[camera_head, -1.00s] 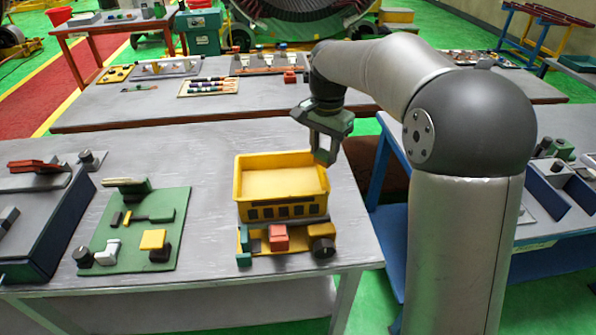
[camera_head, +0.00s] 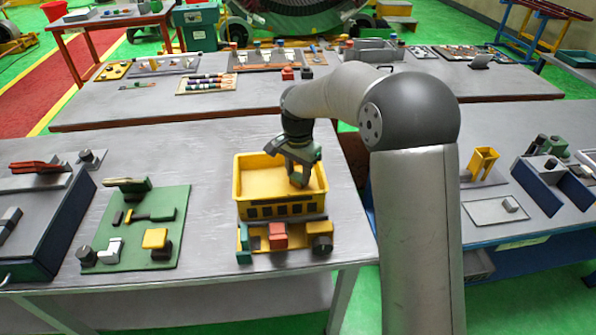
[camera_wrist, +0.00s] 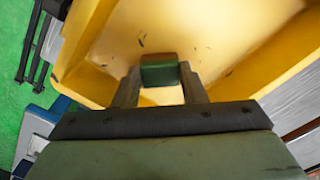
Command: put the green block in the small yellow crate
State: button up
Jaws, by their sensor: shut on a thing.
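The small yellow crate (camera_head: 252,184) stands on the near grey table in the head view. My gripper (camera_head: 298,180) is over the right part of the crate, its fingers reaching down into the opening. In the wrist view the green block (camera_wrist: 160,70) sits between the fingertips of my gripper (camera_wrist: 160,84), which is shut on it. The yellow crate's floor (camera_wrist: 205,35) shows behind the block. I cannot tell whether the block touches the floor. In the head view the block is not clearly visible among the fingers.
A low yellow base with a red block (camera_head: 277,235) stands right in front of the crate. A green board (camera_head: 140,228) with small parts lies to the left. Bare table (camera_head: 205,155) shows between them. A blue bench (camera_head: 555,235) stands at the right.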

aim_at(298, 176)
jog(key=shift+f, duration=0.1)
jog(key=o, duration=1)
notch_tip(298, 176, up, 12)
jog(key=b, duration=0.1)
jog(key=s+d+n, duration=0.3)
jog(key=s+d, duration=0.7)
jog(key=s, duration=0.3)
jog(key=s+d+f+n, duration=0.1)
jog(key=s+d+f, duration=0.1)
jog(key=s, duration=0.4)
jog(key=s+d+f+n, duration=0.2)
jog(key=s+f, duration=0.1)
jog(key=s, duration=0.3)
jog(key=s+d+f+n, duration=0.1)
jog(key=s+d+f, duration=0.1)
jog(key=s, duration=0.4)
jog(key=shift+s+f+t, duration=0.2)
jog(key=shift+f+t, duration=0.2)
jog(key=shift+f, duration=0.15)
